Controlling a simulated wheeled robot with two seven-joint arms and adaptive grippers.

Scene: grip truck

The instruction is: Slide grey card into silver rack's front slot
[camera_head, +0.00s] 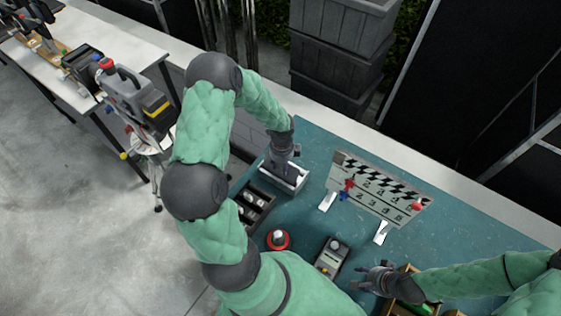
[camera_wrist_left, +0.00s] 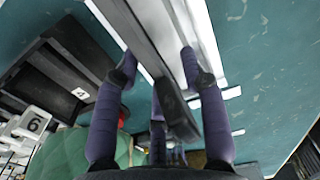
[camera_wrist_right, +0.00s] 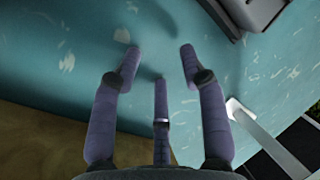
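The silver rack (camera_head: 294,186) stands at the left part of the teal table, beside a dark compartment tray, and shows pale in the left wrist view (camera_wrist_left: 205,40). My left gripper (camera_head: 285,165) is directly over the rack. In the left wrist view its fingers (camera_wrist_left: 158,60) are spread. A long grey piece with a dark end (camera_wrist_left: 178,112), which looks like the grey card seen nearly edge-on, runs between them. I cannot tell whether it sits in a slot, or which one. My right gripper (camera_head: 370,280) is low at the front right; its fingers (camera_wrist_right: 160,55) are spread and empty.
The dark compartment tray (camera_head: 262,198), a red button (camera_head: 278,240) and a grey meter (camera_head: 331,258) stand to the front. A wooden box (camera_head: 404,270) is beside my right gripper.

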